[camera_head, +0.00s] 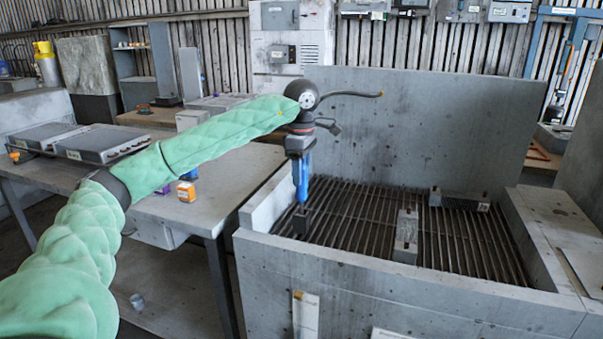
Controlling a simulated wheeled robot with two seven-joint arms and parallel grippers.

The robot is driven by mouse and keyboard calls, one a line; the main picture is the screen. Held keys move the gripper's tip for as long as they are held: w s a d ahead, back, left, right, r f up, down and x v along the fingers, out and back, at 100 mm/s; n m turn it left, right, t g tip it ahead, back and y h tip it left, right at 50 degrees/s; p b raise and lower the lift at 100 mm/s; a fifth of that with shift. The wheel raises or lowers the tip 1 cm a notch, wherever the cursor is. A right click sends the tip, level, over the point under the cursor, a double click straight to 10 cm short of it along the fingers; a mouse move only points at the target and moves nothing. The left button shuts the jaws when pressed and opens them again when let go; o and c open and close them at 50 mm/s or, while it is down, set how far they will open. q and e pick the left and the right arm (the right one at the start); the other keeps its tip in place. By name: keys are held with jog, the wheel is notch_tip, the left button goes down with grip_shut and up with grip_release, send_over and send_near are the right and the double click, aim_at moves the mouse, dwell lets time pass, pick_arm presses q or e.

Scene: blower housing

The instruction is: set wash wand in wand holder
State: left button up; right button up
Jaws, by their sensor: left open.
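My left gripper (299,145) is above the left end of a grated basin, at the end of the green-sleeved arm. Its fingers are hard to make out; it is open. A blue upright piece (301,178), apparently the wash wand's grip, shows directly below it. A thin dark curved tube with a brass-coloured tip (352,94) sticks out to the right behind my wrist; it looks like the wand's upper end, but the link is hidden. A dark block (302,220), perhaps the wand holder, is at the blue piece's lower end. Whether they touch is unclear. My right gripper is not in view.
The concrete basin (400,290) has a tall back wall (430,125). Two grey blocks (405,235) (460,201) rest on its grate. A grey table (215,200) with a small orange item (186,192) stands left. The grate's middle is mostly free.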

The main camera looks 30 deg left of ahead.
pick_arm(q)
jog(key=shift+r, duration=3.6)
